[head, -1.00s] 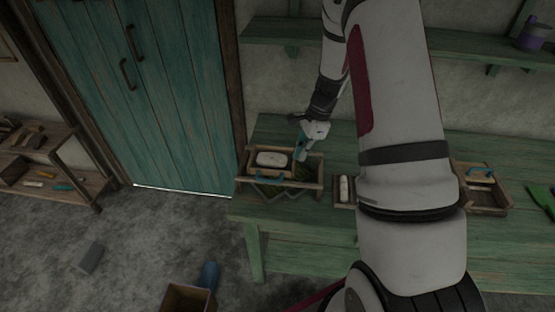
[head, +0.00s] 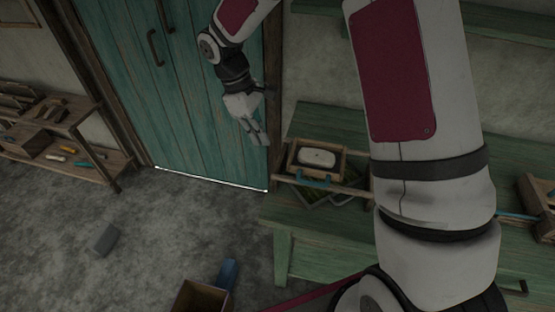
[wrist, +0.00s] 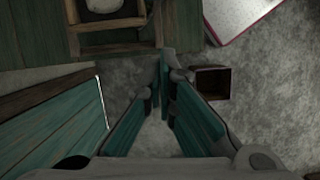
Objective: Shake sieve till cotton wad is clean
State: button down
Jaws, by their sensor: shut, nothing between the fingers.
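The sieve (head: 336,175), a wooden frame with a blue handle, rests on rails above a green tray on the green bench. The white cotton wad (head: 317,157) lies inside it. Whether the wad is clean is too small to tell. My gripper (head: 260,140) is shut and empty in front of the teal door, left of the sieve and apart from it. In the wrist view my gripper (wrist: 162,62) points down at the floor, and part of the sieve frame (wrist: 110,48) with the wad (wrist: 103,5) shows at the top left.
The teal door (head: 190,110) is close behind my gripper. The green bench (head: 330,222) extends to the right. A wooden shelf (head: 75,135) stands at the left. An open box (head: 200,296) and a grey block (head: 103,239) are on the floor, with clear floor around them.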

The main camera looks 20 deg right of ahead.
aim_at(307, 173)
jog(key=p+x, duration=0.1)
jog(key=x, duration=0.8)
jog(key=shift+s+f, duration=0.2)
jog(key=shift+f, duration=0.1)
jog(key=shift+s+d+f+p, duration=0.2)
jog(key=shift+s+d+p, duration=0.55)
jog(key=shift+d, duration=0.25)
jog(key=shift+s+d+f, duration=0.25)
jog(key=shift+s+d, duration=0.15)
jog(key=shift+d, duration=0.2)
jog(key=s+d+p, duration=0.1)
jog(key=d, duration=0.1)
jog(key=s+d+p, duration=0.1)
jog(key=s+d, duration=0.1)
jog(key=shift+d+r, duration=0.1)
jog(key=shift+d, duration=0.15)
jog(key=shift+s+d, duration=0.2)
jog(key=shift+d, duration=0.1)
